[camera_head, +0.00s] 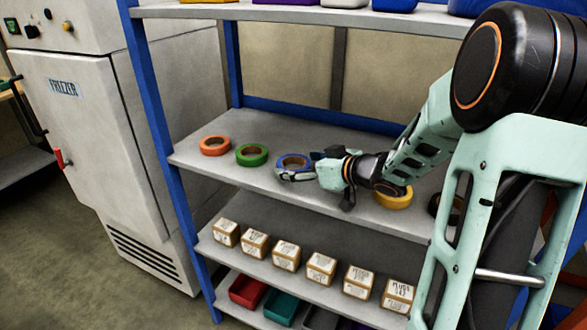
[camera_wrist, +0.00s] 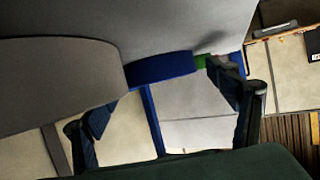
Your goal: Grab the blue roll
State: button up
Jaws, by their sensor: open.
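The blue roll (camera_head: 292,161) lies flat on the middle shelf, between the green roll (camera_head: 251,155) and the yellow roll (camera_head: 392,197). My gripper (camera_head: 299,174) is at the blue roll's near right side, with its fingers open and nothing gripped. In the wrist view, the blue roll (camera_wrist: 160,68) shows beyond and between the spread fingers of my gripper (camera_wrist: 160,88). Part of the green roll (camera_wrist: 202,62) shows close to the right finger. I cannot tell whether a finger touches the blue roll. My gripper partly hides its near side in the head view.
An orange roll (camera_head: 215,146) sits at the shelf's left end, and a dark roll (camera_head: 455,207) sits to the right behind my arm. Several small boxes (camera_head: 286,256) line the shelf below. A blue post (camera_head: 160,130) and a freezer (camera_head: 75,120) stand left.

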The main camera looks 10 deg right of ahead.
jog(key=c, duration=1.3)
jog(key=shift+r, duration=0.15)
